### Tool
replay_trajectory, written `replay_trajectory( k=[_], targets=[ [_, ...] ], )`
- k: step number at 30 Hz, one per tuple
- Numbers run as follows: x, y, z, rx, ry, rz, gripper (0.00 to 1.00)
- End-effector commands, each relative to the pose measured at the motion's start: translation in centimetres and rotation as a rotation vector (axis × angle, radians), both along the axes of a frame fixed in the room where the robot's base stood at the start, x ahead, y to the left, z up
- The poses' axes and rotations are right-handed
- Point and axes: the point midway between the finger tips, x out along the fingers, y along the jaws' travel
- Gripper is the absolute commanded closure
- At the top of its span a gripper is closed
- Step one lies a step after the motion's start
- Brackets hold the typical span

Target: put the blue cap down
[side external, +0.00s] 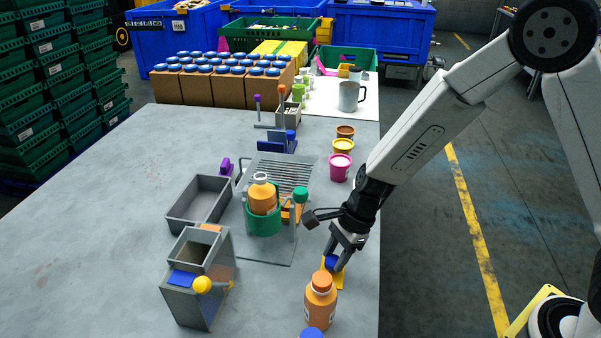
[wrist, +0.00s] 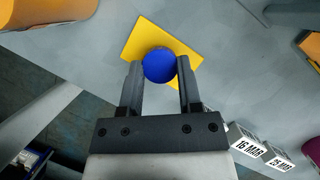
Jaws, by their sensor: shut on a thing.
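The blue cap (wrist: 159,65) is round and sits between the two fingertips of my gripper (wrist: 158,82) in the wrist view. My gripper is shut on it. In the side view my gripper (side external: 341,248) points down near the right edge of the table, with the blue cap (side external: 331,262) at its tips. A yellow square pad (wrist: 142,40) lies under the cap; it also shows in the side view (side external: 340,278). I cannot tell whether the cap touches the pad.
An orange bottle (side external: 320,300) stands just in front of the pad, and another blue cap (side external: 311,333) shows at the bottom edge. An orange bottle (side external: 262,196) sits in a green ring holder (side external: 263,222) to the left. A grey bin (side external: 184,212) stands farther left.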

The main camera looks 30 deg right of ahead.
Motion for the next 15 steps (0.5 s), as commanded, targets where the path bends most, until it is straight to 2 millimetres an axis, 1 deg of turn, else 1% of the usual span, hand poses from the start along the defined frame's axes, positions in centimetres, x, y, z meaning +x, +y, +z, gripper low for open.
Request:
replay_trajectory(
  k=[3,6,15],
  targets=[
    [0.0,0.0,-1.1,-0.001,0.001,-0.001,1.0],
    [0.0,0.0,-1.6,-0.001,0.0,0.0,1.0],
    [0.0,0.0,-1.6,-0.001,-0.001,0.0,1.0]
  ],
)
